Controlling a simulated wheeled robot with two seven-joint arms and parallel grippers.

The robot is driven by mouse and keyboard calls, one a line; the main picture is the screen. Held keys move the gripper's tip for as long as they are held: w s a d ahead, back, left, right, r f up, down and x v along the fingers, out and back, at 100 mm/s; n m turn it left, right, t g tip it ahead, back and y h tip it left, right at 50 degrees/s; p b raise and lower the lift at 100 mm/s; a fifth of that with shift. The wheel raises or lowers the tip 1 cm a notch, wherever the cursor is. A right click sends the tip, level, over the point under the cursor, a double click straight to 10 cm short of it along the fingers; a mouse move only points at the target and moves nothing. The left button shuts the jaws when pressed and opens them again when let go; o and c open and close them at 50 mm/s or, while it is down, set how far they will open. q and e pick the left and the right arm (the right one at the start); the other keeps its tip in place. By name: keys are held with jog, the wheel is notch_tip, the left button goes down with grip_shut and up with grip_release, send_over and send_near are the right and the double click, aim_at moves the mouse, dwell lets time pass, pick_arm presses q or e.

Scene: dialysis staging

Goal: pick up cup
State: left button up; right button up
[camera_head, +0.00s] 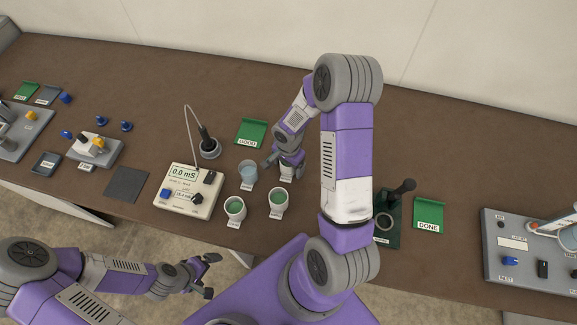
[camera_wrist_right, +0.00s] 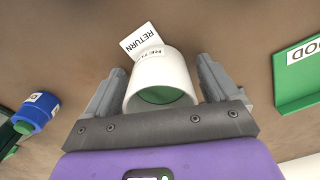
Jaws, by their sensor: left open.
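In the right wrist view, a white cup (camera_wrist_right: 176,71) with green liquid stands between the two fingers of my right gripper (camera_wrist_right: 160,82). A RETURN tag (camera_wrist_right: 139,38) lies beside it. Narrow gaps seem to show on both sides, so the right gripper looks open around the cup. In the head view my right gripper (camera_head: 284,163) reaches down over that cup and mostly hides it. Other cups stand nearby: a bluish clear cup (camera_head: 247,172) and two white cups with green liquid, one left (camera_head: 235,213) and one right (camera_head: 278,205). My left gripper (camera_head: 207,274) is open and empty in front of the table.
A conductivity meter (camera_head: 178,205) stands left of the cups, with a probe in a holder (camera_head: 209,147) behind it. A green GOOD tray (camera_head: 250,134) lies behind the cups. A dark green stand (camera_head: 390,232) and a DONE tray (camera_head: 428,213) are to the right.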

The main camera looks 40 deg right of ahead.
jog(key=c, duration=1)
jog(key=shift+r, duration=0.2)
jog(key=shift+c, duration=0.2)
notch_tip(320, 180, up, 10)
jog(key=p, duration=0.1)
jog(key=shift+f+p, duration=0.2)
jog(key=shift+p, duration=0.1)
